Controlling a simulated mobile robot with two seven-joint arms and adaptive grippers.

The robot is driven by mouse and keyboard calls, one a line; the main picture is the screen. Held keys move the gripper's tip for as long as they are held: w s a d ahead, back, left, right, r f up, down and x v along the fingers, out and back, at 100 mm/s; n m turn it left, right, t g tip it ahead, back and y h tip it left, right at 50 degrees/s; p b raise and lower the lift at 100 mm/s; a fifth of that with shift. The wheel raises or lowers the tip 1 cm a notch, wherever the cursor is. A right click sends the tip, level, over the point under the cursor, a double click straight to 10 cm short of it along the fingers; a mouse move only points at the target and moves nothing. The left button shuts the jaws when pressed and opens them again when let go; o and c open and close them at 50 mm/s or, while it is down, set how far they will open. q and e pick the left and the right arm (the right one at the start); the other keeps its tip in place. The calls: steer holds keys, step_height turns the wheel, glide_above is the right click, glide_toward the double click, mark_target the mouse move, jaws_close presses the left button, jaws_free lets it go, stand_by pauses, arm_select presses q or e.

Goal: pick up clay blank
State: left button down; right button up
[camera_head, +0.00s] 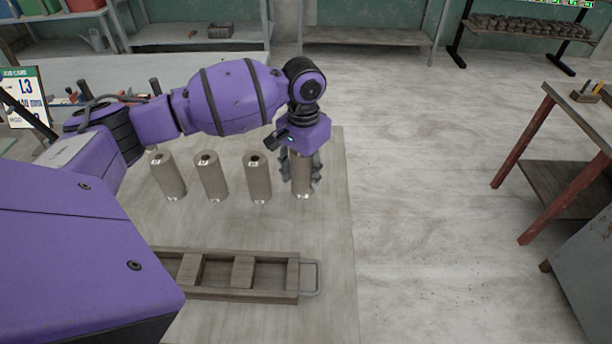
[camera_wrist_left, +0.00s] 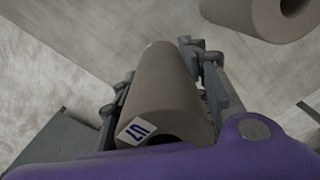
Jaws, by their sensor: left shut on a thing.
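Several grey-brown cylindrical clay blanks stand upright in a row on the table in the head view. The rightmost clay blank (camera_head: 302,186) is between the fingers of my left gripper (camera_head: 301,178), which comes down on it from above and is shut on it. The left wrist view shows this held blank (camera_wrist_left: 162,90) with a white label with blue marks near its end, and the gripper (camera_wrist_left: 165,85) fingers on both sides. The neighbouring blank (camera_head: 257,178) stands just left of it, apart. Further left stand two more blanks (camera_head: 211,177) (camera_head: 168,176). My right gripper is out of view.
A wooden tray (camera_head: 298,278) with compartments and a metal handle lies at the table's front, partly hidden by my arm. The table (camera_head: 335,230) is bare right of the blanks. A red-legged stand (camera_head: 520,144) is at right; shelves (camera_head: 365,38) line the back wall.

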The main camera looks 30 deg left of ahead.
arm_select(q)
steer(key=s+r+p, duration=0.1)
steer(key=s+r, duration=0.7)
steer(key=s, duration=0.4)
steer(key=shift+s+r+p, duration=0.2)
steer(key=shift+p, duration=0.2)
steer(key=shift+d, duration=0.1)
